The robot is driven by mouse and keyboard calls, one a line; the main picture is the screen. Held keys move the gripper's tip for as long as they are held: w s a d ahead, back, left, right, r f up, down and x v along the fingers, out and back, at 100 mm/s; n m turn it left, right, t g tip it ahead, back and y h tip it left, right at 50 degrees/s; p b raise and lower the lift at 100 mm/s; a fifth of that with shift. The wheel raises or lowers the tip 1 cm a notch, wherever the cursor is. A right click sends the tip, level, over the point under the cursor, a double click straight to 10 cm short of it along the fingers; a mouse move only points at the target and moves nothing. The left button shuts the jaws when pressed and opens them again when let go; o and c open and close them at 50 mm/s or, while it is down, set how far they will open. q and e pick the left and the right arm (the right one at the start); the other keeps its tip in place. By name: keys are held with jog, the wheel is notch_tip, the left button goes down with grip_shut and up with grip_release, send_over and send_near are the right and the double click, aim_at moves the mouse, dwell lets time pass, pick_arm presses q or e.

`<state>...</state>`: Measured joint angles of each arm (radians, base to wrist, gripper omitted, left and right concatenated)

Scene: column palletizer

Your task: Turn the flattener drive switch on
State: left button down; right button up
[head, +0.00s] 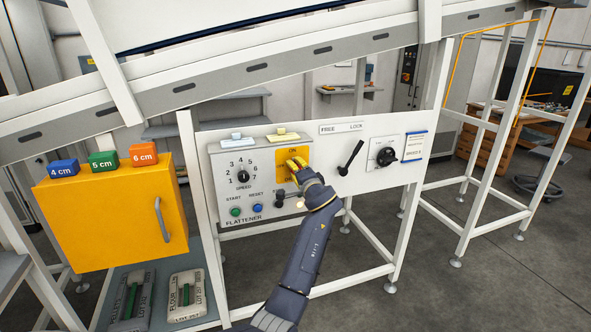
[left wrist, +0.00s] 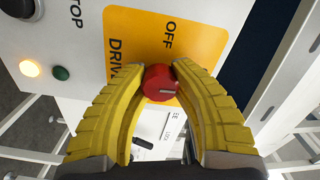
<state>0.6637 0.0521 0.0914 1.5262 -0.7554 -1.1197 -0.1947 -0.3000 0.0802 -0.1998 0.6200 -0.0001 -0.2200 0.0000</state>
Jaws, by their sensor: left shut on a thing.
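The flattener drive switch is a red knob (left wrist: 158,80) on a yellow plate (left wrist: 195,30), with "OFF" and part of "DRIVE" readable in the left wrist view. My left gripper (left wrist: 160,78) has its two yellow fingers closed on the knob, one on each side. The knob has a short pale mark on its face; I cannot tell for sure which position it is in. My right gripper is not in view.
The grey flattener panel (head: 230,167) has a speed dial (head: 243,177), a green start button (head: 235,212) and a blue reset button (head: 257,209). A black lever (head: 350,157) and a rotary switch (head: 386,157) are to the right. A yellow cabinet (head: 110,215) stands left.

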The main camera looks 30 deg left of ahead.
pick_arm(q)
jog(key=shift+r+m, duration=0.15)
jog(key=shift+m, duration=0.35)
jog(key=c, duration=0.9)
grip_release()
jog(key=shift+c, duration=0.2)
jog(key=shift+d, duration=0.1)
jog(key=v, duration=1.2)
jog(key=shift+w, duration=0.1)
